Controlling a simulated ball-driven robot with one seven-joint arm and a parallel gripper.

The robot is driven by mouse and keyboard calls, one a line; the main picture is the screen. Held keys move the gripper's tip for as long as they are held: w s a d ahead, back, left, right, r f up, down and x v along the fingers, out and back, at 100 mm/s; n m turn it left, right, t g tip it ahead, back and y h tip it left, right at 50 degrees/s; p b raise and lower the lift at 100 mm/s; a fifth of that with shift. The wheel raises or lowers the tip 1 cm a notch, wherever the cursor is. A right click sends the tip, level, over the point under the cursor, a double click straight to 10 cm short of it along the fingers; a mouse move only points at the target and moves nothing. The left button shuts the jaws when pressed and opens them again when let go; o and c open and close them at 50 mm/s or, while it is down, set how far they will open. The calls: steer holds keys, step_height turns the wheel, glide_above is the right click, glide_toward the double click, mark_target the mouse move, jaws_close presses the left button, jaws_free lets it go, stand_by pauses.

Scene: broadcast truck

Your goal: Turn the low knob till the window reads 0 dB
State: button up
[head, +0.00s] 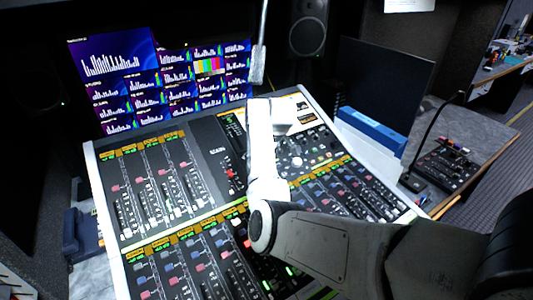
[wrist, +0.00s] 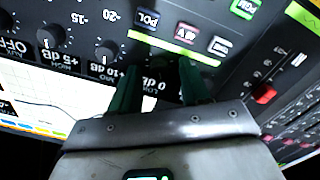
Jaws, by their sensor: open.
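In the wrist view the mixing desk panel appears upside down, with a row of black knobs and small windows. My gripper (wrist: 163,62) is open, its two green fingers apart over this row. The low knob would lie in the dark gap between the fingers; its outline is hard to make out, and I cannot tell contact. The low window (wrist: 153,84) shows "0 dB" between the fingers; a finger may hide characters before it. The mid window (wrist: 103,72) reads about +10 dB and the high window (wrist: 57,57) about +5 dB. In the head view my arm hides this spot.
The mixing desk (head: 150,160) has several fader strips. Monitors (head: 160,80) stand behind it, with a speaker (head: 308,27) at the back. A blue binder (head: 372,130) lies right of the desk. In the wrist view, lit buttons (wrist: 187,32) sit beyond the fingers.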

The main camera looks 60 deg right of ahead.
steer(key=v, duration=1)
steer(key=shift+r+b, duration=0.3)
steer(key=shift+a, duration=0.1)
